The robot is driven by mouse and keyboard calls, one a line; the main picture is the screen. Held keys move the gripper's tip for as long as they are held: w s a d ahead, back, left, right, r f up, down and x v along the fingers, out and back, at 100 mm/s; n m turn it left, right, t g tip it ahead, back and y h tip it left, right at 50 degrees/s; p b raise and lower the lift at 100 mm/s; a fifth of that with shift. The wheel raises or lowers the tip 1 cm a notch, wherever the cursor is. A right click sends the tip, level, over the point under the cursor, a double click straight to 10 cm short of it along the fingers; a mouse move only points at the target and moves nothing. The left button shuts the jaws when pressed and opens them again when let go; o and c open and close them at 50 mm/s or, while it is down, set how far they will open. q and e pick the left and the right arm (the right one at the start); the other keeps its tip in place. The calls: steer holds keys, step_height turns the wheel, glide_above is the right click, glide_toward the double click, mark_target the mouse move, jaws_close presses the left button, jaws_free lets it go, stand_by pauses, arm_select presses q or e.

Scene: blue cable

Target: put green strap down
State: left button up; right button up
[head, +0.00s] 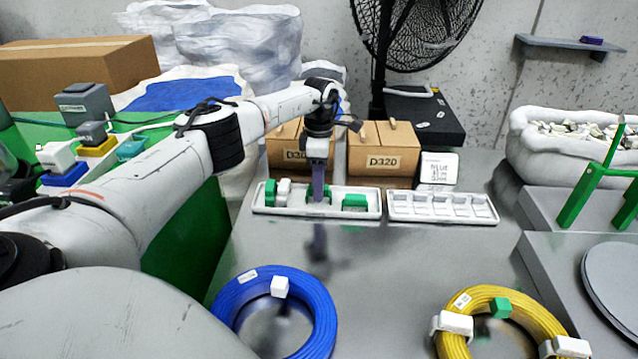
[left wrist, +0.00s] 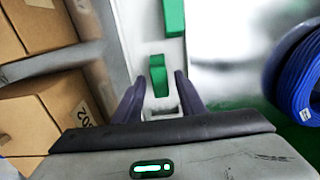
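My left gripper (head: 318,194) points down over the left white tray (head: 335,213). In the left wrist view its two fingers (left wrist: 159,82) stand apart, with a green strap (left wrist: 158,72) between and just beyond the tips. Gaps show on both sides of the strap. In the head view this strap (head: 326,190) is in the tray's middle, partly hidden by the fingers. Another green strap (head: 354,202) lies at the tray's right end and a green one (head: 270,192) at its left, beside a white strap (head: 284,188). My right gripper is not in view.
An empty compartmented white tray (head: 442,208) stands to the right. Cardboard boxes (head: 382,155) stand close behind the trays. A blue cable coil (head: 322,318) and a yellow cable coil (head: 452,345) lie in front. The table between trays and coils is clear.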

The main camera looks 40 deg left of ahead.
arm_select(q)
step_height(320, 180, up, 12)
steer(key=shift+p, duration=0.4)
stand_by(0.3)
